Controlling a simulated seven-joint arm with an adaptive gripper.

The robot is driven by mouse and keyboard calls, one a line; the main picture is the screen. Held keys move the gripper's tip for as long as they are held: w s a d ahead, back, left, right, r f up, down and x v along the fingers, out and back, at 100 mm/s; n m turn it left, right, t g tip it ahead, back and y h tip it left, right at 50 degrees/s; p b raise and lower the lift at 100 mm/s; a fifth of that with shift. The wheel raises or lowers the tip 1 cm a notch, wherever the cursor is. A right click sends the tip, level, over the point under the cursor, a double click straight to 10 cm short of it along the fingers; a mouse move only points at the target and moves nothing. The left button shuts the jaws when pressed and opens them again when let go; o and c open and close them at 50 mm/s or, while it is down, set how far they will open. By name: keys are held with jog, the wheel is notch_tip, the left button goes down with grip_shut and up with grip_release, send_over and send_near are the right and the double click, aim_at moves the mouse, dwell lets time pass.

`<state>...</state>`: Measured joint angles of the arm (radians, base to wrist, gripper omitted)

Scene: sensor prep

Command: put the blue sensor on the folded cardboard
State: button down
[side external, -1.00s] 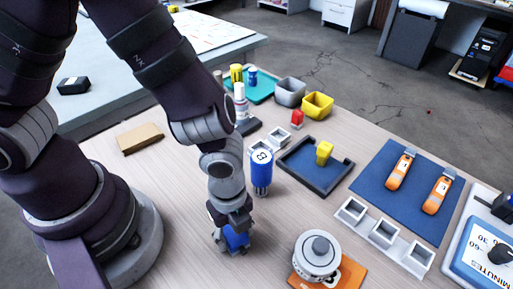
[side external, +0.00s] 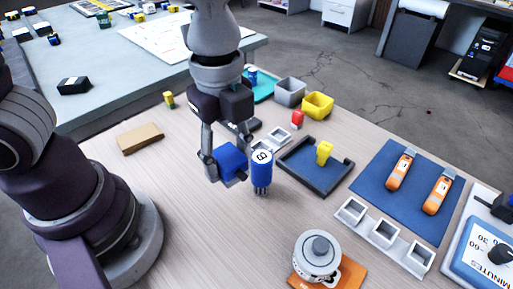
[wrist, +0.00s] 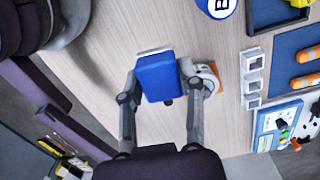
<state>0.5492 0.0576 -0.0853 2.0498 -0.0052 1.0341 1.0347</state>
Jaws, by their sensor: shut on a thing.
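The blue sensor (side external: 230,160) is a small blue block. My gripper (side external: 227,170) is shut on it and holds it above the table, just left of a blue cylinder marked B. In the wrist view the sensor (wrist: 156,76) sits between the two fingers of my gripper (wrist: 160,85), with a pale edge along its far side. The folded cardboard (side external: 140,138) is a flat brown piece lying on the table, to the left of my gripper and apart from it. Nothing lies on it. I cannot make it out in the wrist view.
The blue cylinder (side external: 261,172) stands close to the held sensor. A dark tray (side external: 318,182) with a yellow piece lies to the right. A white round device (side external: 317,258) stands at the front. The table between cardboard and gripper is clear.

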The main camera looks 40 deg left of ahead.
jog(key=w+a+n, duration=0.5)
jog(key=a+n, duration=0.1)
jog(key=a, duration=0.3)
jog(key=n, duration=1.3)
send_over(138, 134)
notch_tip(138, 134, down, 13)
jog(key=shift+f, duration=0.1)
jog(key=shift+f, duration=0.1)
jog(key=c, duration=0.7)
grip_release()
